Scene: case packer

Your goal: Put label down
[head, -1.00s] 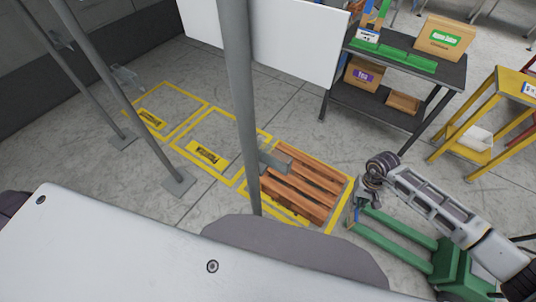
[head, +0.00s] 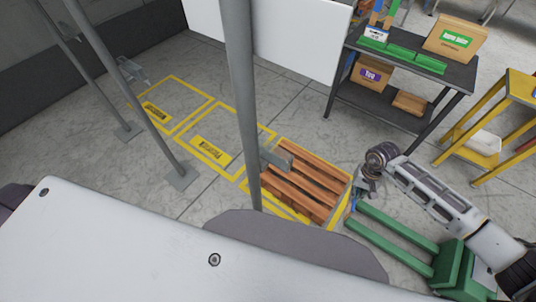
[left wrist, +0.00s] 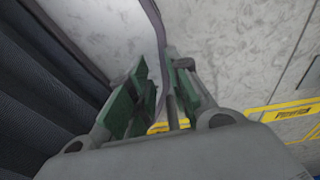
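No loose label can be made out in either gripper. In the left wrist view my left gripper (left wrist: 162,85) has its green-padded fingers apart, with a narrow gap between them. A thin grey-purple edge runs through that gap, and I cannot tell whether it is between the pads or behind them. In the head view my left gripper is not visible. My right gripper (head: 365,187) hangs beside the wooden pallet (head: 308,180), small and dark; its fingers are too unclear to judge. A box on the dark table carries a green label (head: 456,38); a box below carries a purple label (head: 369,74).
Yellow-outlined floor bays (head: 212,140) lie left of the pallet. A grey post (head: 240,100) stands in front of it. A green pallet jack (head: 400,235) is below my right arm. The dark table (head: 455,78) and a yellow stand (head: 490,110) are at the right.

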